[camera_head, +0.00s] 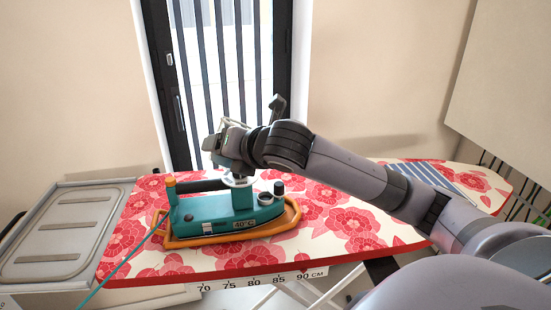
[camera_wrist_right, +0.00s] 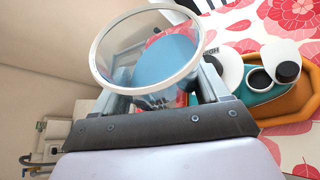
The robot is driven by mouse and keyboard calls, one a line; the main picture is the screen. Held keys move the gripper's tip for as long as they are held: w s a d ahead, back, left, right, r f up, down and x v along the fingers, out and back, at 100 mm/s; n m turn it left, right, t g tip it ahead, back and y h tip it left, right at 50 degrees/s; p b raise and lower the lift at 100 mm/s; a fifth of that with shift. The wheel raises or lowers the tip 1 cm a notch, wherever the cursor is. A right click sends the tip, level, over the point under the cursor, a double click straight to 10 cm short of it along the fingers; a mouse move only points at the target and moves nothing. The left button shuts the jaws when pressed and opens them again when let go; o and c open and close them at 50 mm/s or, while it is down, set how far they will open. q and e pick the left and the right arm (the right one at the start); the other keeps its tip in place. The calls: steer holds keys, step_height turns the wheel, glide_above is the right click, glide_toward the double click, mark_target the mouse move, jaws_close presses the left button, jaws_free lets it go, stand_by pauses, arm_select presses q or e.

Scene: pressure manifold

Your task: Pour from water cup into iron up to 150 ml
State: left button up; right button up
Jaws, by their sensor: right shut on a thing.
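The teal iron (camera_head: 215,218) with a dark handle sits in an orange holder (camera_head: 285,224) on the ironing board, its display reading 40°C. My right gripper (camera_head: 222,140) is above the iron and shut on the clear water cup. In the right wrist view the cup (camera_wrist_right: 103,60) has a white rim and blue water inside, between the fingers of my right gripper (camera_wrist_right: 163,98). That view also shows the iron's top (camera_wrist_right: 262,92), with a round dark opening and a black knob, beside the cup. In the head view the gripper mostly hides the cup. My left gripper is out of view.
The ironing board (camera_head: 340,222) has a red floral cover and a centimetre scale on its front edge. A grey metal tray (camera_head: 50,215) stands at its left. A teal cord (camera_head: 120,268) runs from the iron to the lower left. A barred window (camera_head: 225,80) is behind.

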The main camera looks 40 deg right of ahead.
steer(key=shift+d, duration=0.15)
steer(key=shift+a+r, duration=0.2)
steer(key=shift+a, duration=0.2)
steer(key=shift+d, duration=0.45)
steer(key=shift+a+r, duration=0.1)
steer(key=shift+a, duration=0.15)
steer(key=shift+d+m, duration=0.3)
steer(key=shift+d, duration=0.05)
steer(key=shift+a, duration=0.1)
steer(key=shift+a+r, duration=0.1)
